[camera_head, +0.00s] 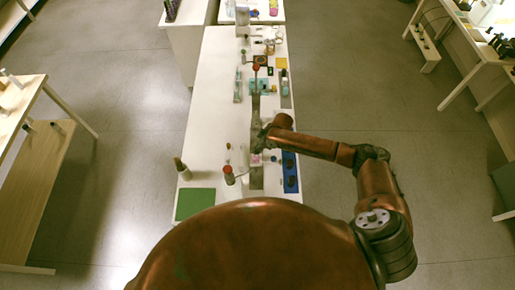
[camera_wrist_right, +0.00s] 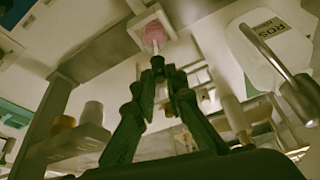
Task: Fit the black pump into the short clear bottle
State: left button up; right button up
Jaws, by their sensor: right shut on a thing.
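My right gripper (camera_head: 262,140) is over the near half of the white table. In the right wrist view its fingertips (camera_wrist_right: 160,76) are closed together on the small black pump (camera_wrist_right: 158,63). A thin pale tube points from the pump toward a short clear bottle with pink contents (camera_wrist_right: 153,33). The tube's end overlaps the pink; I cannot tell whether it is inside the bottle or only in front of it. In the head view the pink bottle (camera_head: 256,160) shows small, just below the gripper. The fingers hide most of the pump. My left gripper is not in view.
A green mat (camera_head: 195,203) lies at the table's near left. A blue tray (camera_head: 290,172) with dark round spots is at the right edge. A red-topped item (camera_head: 229,174) stands left of the bottle. A white labelled bottle (camera_wrist_right: 268,50) is close by in the wrist view.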

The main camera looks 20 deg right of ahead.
jog(key=shift+f, duration=0.3)
dwell(0.4)
jog(key=shift+f+b, duration=0.35)
jog(key=shift+f+b, duration=0.3)
jog(key=shift+f, duration=0.55)
dwell(0.8)
dwell(0.5)
jog(key=o, duration=0.9)
jog(key=shift+c, duration=0.2)
jog(key=shift+o, duration=0.2)
jog(key=o, duration=0.3)
jog(key=shift+o, duration=0.2)
